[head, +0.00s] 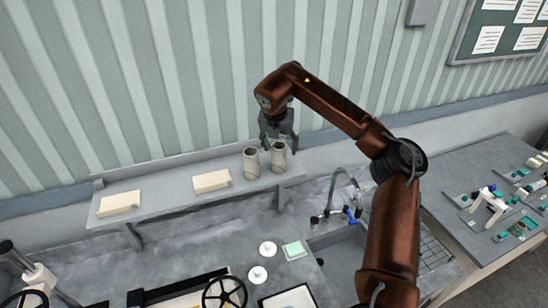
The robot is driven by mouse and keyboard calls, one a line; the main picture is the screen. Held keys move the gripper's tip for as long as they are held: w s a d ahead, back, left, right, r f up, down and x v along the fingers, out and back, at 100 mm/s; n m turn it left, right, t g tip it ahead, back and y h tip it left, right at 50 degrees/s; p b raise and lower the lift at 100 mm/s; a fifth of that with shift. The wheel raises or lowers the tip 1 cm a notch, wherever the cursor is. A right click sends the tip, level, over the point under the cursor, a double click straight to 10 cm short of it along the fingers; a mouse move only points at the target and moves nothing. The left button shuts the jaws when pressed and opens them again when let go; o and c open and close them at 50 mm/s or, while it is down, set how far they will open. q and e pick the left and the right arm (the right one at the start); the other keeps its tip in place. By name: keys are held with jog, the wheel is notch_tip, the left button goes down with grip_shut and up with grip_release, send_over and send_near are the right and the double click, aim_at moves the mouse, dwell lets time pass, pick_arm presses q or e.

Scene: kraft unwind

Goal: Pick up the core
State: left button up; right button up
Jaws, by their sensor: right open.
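Two grey-beige hollow cores stand upright side by side at the right end of a raised shelf: a left core (251,164) and a right core (278,157). My right gripper (279,146) points down at the top of the right core, its fingers open on either side of the rim. I cannot tell whether the fingers touch it. The left core stands just beside the gripper, apart from it. My left gripper is not in view.
The shelf (160,202) also carries two cream blocks, a left one (119,203) and a middle one (211,181). A curved tap (337,181) and a sink are below right. A ribbed wall stands close behind the shelf. White discs and a black handwheel (224,294) are on the lower counter.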

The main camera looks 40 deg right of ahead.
aim_at(279, 157)
jog(key=shift+d+f, duration=0.15)
jog(key=shift+f, duration=0.35)
jog(key=p+x, duration=0.1)
jog(key=x, duration=0.2)
jog(key=p+x, duration=0.1)
jog(key=x, duration=0.1)
jog(key=shift+w+a+f+p, duration=0.15)
jog(key=shift+w+a+p, duration=0.15)
jog(key=shift+a, duration=0.05)
jog(key=shift+d+f, duration=0.1)
jog(key=shift+f, duration=0.15)
jog(key=shift+c, duration=0.2)
jog(key=c, duration=1.2)
jog(key=shift+r, duration=0.1)
